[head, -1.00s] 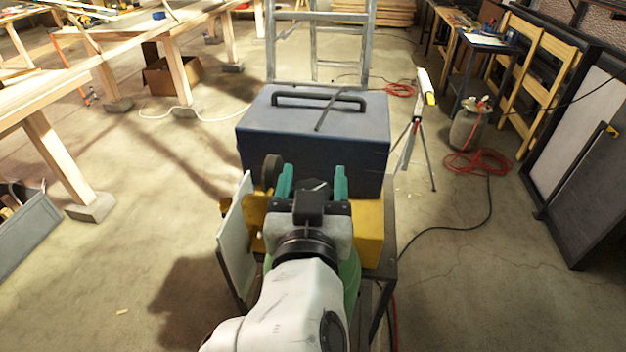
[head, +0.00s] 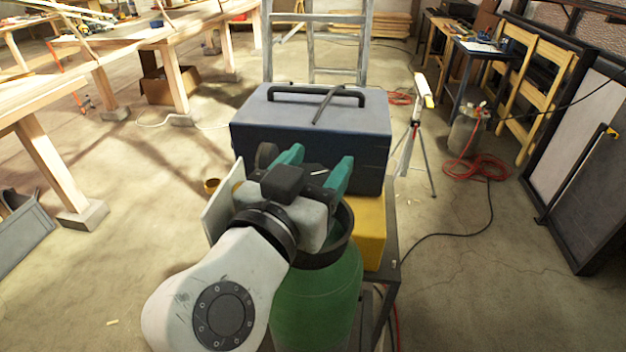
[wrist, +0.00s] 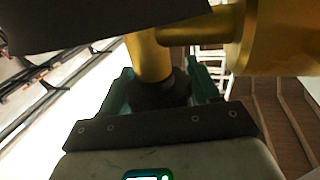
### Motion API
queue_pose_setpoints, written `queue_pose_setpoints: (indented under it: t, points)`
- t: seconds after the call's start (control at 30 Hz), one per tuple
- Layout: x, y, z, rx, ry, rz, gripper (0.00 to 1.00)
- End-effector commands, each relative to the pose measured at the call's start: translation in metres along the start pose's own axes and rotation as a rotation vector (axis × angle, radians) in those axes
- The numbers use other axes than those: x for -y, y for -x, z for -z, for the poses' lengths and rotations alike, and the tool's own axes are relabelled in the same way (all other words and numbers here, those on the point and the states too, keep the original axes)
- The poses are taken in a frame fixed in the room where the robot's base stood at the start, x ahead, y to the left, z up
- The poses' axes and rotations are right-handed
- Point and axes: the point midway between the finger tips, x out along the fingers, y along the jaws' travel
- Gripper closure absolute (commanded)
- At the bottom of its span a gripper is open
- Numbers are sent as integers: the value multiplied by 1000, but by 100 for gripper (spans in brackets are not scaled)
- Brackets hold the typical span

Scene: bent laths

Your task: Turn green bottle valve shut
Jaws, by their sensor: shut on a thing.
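The green bottle (head: 318,305) stands upright in front of me in the head view, with a dark collar (head: 338,250) around its top. My gripper (head: 316,166) is above the bottle, its teal fingers pointing away from me. In the wrist view the teal fingers of my gripper (wrist: 163,88) are shut on a black valve knob (wrist: 158,94), one on each side. The knob joins a brass valve body (wrist: 150,58). In the head view my gripper and wrist hide the knob and most of the valve.
A dark blue case (head: 312,135) with a handle sits just beyond the gripper. A yellow block (head: 370,232) is right of the bottle, a pale panel (head: 219,212) left. A tripod (head: 412,140) and red hose (head: 478,168) are farther right. Floor is open at left.

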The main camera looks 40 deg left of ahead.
Motion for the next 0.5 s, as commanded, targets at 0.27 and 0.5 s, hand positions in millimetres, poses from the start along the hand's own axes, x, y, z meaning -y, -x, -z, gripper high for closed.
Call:
queue_pose_setpoints:
  t: [0.27,0.5]
  points:
    - [0,0,-1,4,-2,-19,69]
    - [0,0,-1,3,-1,-17,24]
